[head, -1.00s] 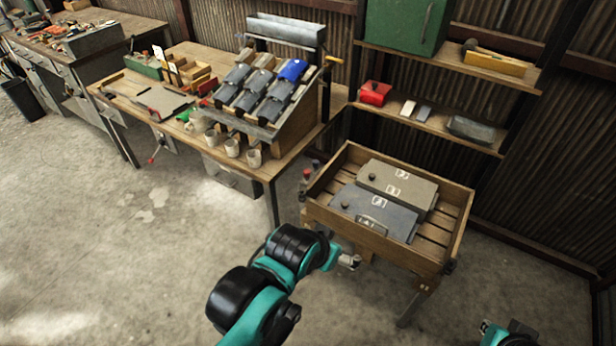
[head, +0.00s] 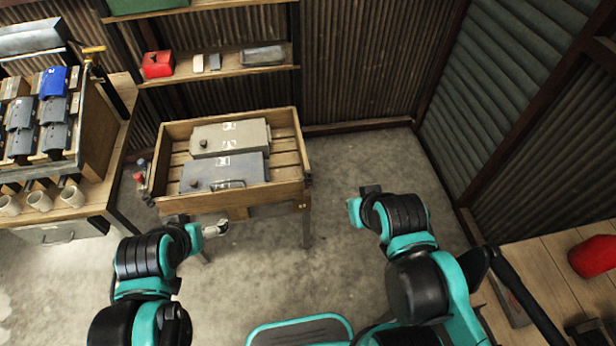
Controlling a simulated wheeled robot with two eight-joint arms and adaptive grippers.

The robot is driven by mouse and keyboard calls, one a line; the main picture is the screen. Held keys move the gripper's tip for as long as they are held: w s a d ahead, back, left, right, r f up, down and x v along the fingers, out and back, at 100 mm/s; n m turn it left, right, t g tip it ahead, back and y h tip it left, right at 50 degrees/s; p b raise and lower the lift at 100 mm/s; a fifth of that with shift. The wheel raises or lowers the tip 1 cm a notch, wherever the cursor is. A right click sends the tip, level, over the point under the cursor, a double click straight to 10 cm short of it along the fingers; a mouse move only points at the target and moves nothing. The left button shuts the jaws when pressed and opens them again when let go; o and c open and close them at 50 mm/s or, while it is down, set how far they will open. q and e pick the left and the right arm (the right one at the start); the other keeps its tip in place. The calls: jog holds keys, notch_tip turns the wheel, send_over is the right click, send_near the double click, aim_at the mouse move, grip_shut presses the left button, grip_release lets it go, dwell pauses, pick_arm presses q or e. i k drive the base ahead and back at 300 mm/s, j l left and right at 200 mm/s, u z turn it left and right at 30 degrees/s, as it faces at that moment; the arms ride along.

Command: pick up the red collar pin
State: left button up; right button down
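A small red piece (head: 139,177) shows at the left side of the wooden crate stand (head: 262,196), beside a bluish one. It may be the red collar pin, but it is too small to tell. My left gripper (head: 215,229) is in front of the crate's near side, below and right of that red piece and apart from it. Its fingers are too small to read. My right arm's end (head: 356,208) is to the right of the stand, over the floor; its fingers cannot be made out.
The crate holds a beige case (head: 232,138) and a grey-blue case (head: 224,173). A workbench (head: 75,214) with a sloped rack and cups stands left. A shelf (head: 222,67) behind holds a red box (head: 158,64). A bench (head: 545,265) with a red object (head: 594,256) is at right.

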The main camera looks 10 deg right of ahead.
aim_at(137, 176)
jog(key=i+j+z, duration=0.1)
jog(key=j+z, duration=0.2)
jog(key=j, duration=1)
jog(key=j+z, duration=0.25)
jog(key=j, duration=1.05)
